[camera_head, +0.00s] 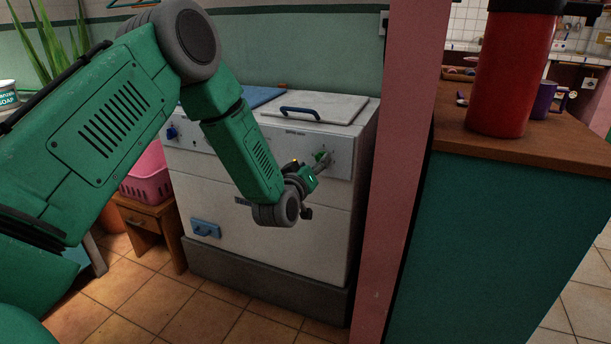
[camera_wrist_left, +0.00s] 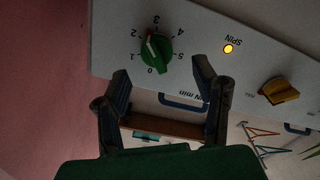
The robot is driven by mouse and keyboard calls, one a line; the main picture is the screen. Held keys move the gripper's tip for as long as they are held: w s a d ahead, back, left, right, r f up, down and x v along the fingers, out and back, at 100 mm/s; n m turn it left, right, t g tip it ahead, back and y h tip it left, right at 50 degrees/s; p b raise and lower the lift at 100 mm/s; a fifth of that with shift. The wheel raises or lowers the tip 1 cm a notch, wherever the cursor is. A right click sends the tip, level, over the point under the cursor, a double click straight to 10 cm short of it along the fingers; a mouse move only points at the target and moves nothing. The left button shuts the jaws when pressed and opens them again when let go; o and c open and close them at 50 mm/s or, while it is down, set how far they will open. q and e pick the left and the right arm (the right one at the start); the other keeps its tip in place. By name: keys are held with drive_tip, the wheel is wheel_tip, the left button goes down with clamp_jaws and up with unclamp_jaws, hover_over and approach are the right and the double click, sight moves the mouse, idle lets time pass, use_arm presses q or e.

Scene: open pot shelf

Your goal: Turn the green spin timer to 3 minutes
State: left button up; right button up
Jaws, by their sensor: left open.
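The green spin timer (camera_wrist_left: 153,53) is a round knob on the white panel in the left wrist view, ringed by numbers 0 to 5. The red mark on its rim points between 2 and 3, nearer 3. In the head view the timer (camera_head: 320,155) shows partly at the front of the white machine, just beyond my left gripper (camera_head: 316,168). In the left wrist view my left gripper (camera_wrist_left: 162,75) has its two fingers spread wide, with nothing between them. The timer lies ahead of the fingertips, and I see no contact. My right gripper is out of view.
A lit SPIN lamp (camera_wrist_left: 228,49) and a yellow knob (camera_wrist_left: 279,91) share the panel. The white washing machine (camera_head: 270,230) stands beside a pink post (camera_head: 402,150). A counter (camera_head: 540,150) with a red canister (camera_head: 511,75) is at right. A pink basket (camera_head: 147,180) stands left.

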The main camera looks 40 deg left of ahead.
sight(317, 159)
use_arm(q)
drive_tip(key=v, duration=0.8)
drive_tip(key=shift+a, duration=0.1)
drive_tip(key=w+a+p, duration=0.1)
drive_tip(key=w+p, duration=0.1)
drive_tip(key=w, duration=0.1)
drive_tip(key=w+n+p, duration=0.1)
drive_tip(key=w+p, duration=0.1)
drive_tip(key=w, duration=0.2)
drive_tip(key=w+a+n+p, duration=0.1)
drive_tip(key=w+p, duration=0.2)
drive_tip(key=w, duration=0.1)
drive_tip(key=shift+w+a, duration=0.15)
drive_tip(key=shift+a, duration=0.25)
